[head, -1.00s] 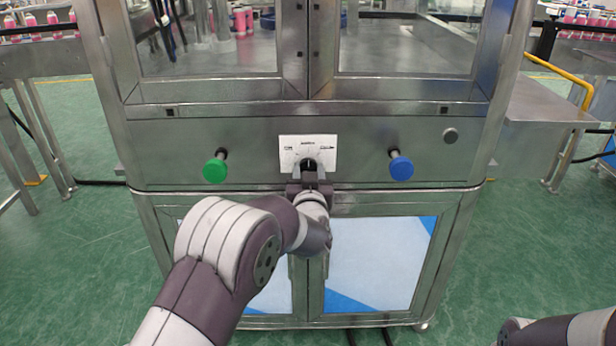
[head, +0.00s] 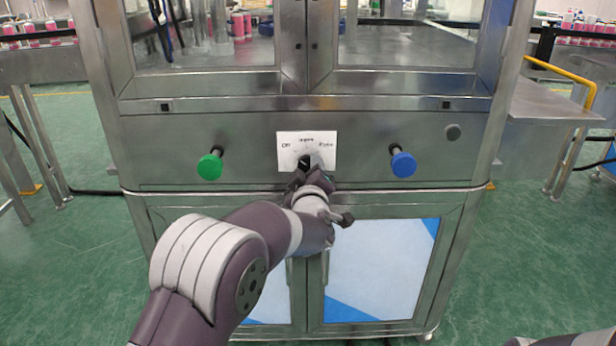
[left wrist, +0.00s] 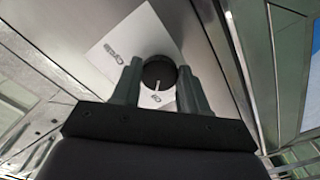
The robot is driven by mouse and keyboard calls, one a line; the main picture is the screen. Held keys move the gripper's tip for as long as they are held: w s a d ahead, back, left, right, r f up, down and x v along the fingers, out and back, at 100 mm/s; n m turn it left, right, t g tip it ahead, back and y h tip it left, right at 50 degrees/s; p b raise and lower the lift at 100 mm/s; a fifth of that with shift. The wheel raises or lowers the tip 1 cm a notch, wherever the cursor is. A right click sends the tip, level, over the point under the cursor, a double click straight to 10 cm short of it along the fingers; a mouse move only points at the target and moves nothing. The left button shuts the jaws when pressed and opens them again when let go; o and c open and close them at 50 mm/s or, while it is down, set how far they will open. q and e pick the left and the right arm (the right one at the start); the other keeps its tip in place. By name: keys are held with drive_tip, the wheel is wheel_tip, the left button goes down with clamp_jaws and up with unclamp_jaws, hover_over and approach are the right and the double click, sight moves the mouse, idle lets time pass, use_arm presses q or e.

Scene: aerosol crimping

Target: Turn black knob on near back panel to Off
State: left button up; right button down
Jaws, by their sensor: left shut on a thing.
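The black knob (head: 304,161) sits on a white label plate (head: 327,146) in the middle of the steel panel. The plate has "Off" at its left, a word at the top and another at the right, both too small to read. My left gripper (head: 305,172) is shut on the knob, its hand tilted. In the left wrist view the knob (left wrist: 159,72) lies between the two fingers (left wrist: 160,90). A white pointer line shows on the knob's face there, and the plate appears strongly tilted. My right gripper is out of view.
A green push knob (head: 209,166) stands out left of the plate and a blue one (head: 403,164) right of it. Cabinet doors (head: 385,268) lie below, windows above.

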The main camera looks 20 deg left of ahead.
use_arm(q)
drive_tip(key=shift+f+n+b, duration=0.1)
drive_tip(key=shift+n+b, duration=0.2)
drive_tip(key=shift+n, duration=0.3)
drive_tip(key=o, duration=1.1)
drive_tip(key=shift+c, duration=0.2)
drive_tip(key=p+v, duration=0.3)
drive_tip(key=v, duration=0.9)
drive_tip(key=shift+s, duration=0.35)
drive_tip(key=shift+d, duration=0.15)
